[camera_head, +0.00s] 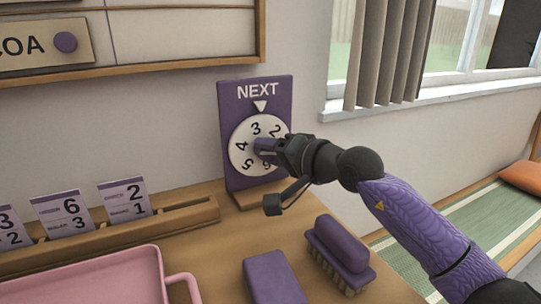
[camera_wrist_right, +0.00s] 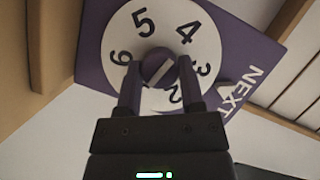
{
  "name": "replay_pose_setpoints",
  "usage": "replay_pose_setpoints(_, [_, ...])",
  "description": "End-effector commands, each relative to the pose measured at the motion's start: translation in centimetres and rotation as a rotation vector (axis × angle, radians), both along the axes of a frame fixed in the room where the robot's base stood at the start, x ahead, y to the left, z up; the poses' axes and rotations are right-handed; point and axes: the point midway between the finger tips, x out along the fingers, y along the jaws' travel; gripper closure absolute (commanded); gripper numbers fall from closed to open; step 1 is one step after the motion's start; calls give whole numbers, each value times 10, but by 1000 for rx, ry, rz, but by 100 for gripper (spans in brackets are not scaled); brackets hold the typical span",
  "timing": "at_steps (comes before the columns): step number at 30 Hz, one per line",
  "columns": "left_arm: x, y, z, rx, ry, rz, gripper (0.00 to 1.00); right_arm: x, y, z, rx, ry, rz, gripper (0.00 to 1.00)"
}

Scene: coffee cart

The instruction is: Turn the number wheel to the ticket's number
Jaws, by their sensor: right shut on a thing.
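The purple NEXT board (camera_head: 236,178) stands upright on the wooden counter against the wall. Its white number wheel (camera_head: 238,158) has a white pointer (camera_head: 260,105) above it. The 3 is nearest the pointer, slightly left of it, with the 2 to its right. My right gripper (camera_head: 264,147) is shut on the wheel's central purple knob (camera_wrist_right: 158,68), with one finger on each side. In the wrist view the knob's pale bar is slanted. Tickets stand in a rack at left: one with a large 6 (camera_head: 65,213), one with a large 2 (camera_head: 126,199), and one with a 3, cut off.
The wooden ticket rack (camera_head: 190,214) runs along the wall. A pink tray (camera_head: 85,280) is at front left. A purple block (camera_head: 273,278) and a purple brush (camera_head: 340,250) lie on the counter below my right arm. A window is at right.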

Motion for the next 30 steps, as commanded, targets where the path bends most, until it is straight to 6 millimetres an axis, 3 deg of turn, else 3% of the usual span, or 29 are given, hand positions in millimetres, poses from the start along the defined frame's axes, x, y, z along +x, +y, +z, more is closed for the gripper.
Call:
replay_pose_setpoints(15, [7,0,-3,0,-11,0,41,0,0,-1,17,12,1,100])
replay_pose_setpoints(16, [8,0,-3,-1,-12,0,41,0,0,-1,16,11,1,45])
replay_pose_setpoints(20, [9,-1,-3,-1,-15,0,41,0,0,-1,17,10,0,17])
replay_pose_setpoints(30, [7,-1,-1,-1,-11,0,41,-2,-3,1,17,8,-1,16])
